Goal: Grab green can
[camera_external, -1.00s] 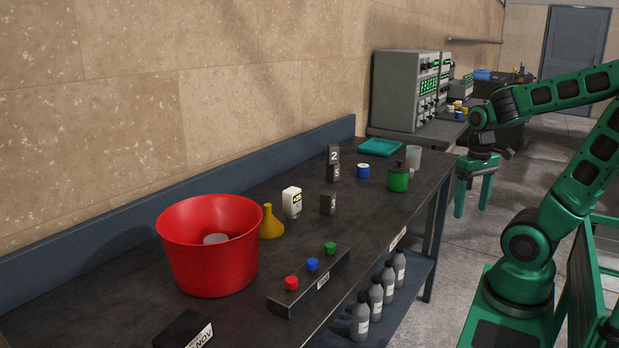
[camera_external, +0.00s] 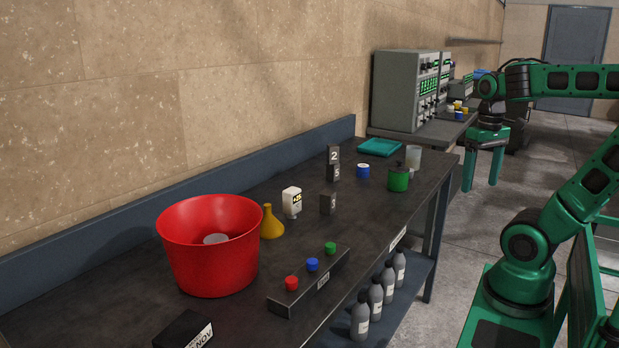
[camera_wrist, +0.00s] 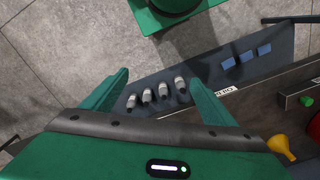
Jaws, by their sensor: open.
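The green can (camera_external: 398,180) stands upright near the right edge of the dark table in the external view, with a dark top piece. My gripper (camera_external: 481,184) is open and empty, fingers pointing down, to the right of the can and past the table edge, apart from it. In the wrist view my open gripper (camera_wrist: 160,92) has its two green fingers spread above the floor and the lower shelf. I cannot make out the green can in the wrist view.
A teal tray (camera_external: 380,147) lies behind. Grey bottles (camera_external: 375,301) stand on the lower shelf. A red bucket (camera_external: 211,262) is at left.

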